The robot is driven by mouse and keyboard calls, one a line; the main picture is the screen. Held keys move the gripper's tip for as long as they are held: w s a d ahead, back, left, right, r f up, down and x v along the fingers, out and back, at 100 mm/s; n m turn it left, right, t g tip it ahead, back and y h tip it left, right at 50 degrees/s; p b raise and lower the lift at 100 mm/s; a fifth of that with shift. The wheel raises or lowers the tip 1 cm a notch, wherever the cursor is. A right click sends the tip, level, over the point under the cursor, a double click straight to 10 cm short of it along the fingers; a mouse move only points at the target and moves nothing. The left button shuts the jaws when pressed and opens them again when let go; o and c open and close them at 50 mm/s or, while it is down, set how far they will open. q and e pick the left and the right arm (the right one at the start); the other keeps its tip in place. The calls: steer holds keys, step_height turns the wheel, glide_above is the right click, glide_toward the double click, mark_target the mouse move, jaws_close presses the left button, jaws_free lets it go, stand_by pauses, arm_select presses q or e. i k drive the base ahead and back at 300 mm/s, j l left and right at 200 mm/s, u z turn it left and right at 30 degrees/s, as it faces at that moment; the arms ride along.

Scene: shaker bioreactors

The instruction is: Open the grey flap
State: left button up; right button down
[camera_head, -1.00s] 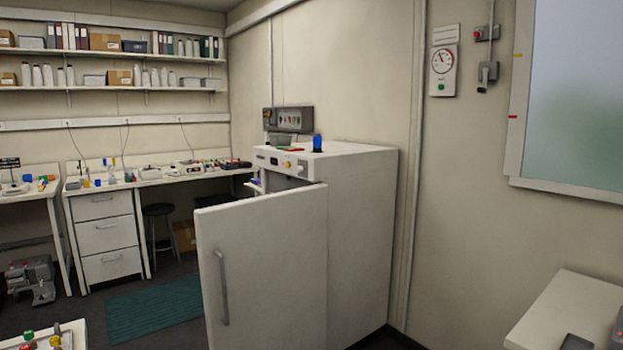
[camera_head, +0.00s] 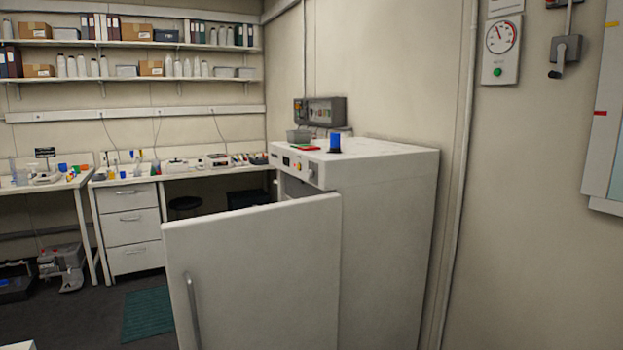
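No part that I can surely name as the grey flap shows. A big off-white cabinet (camera_head: 388,240) stands against the wall right of the middle. Its light grey door (camera_head: 262,270) stands swung open toward me, with a long vertical grey handle (camera_head: 192,312) on its left part. The door hides most of the cabinet's front and its inside. Neither of my grippers is in view.
A blue cylinder (camera_head: 335,143) stands on the cabinet top. A grey wall box with a lever (camera_head: 565,50) and a gauge panel (camera_head: 500,50) hang at the right. A workbench with drawers (camera_head: 131,228) stands behind. Floor with a green mat (camera_head: 148,312) shows left of the door.

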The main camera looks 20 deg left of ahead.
mark_target(296, 188)
steer(key=i+j, duration=0.8)
steer(key=i+z, duration=0.05)
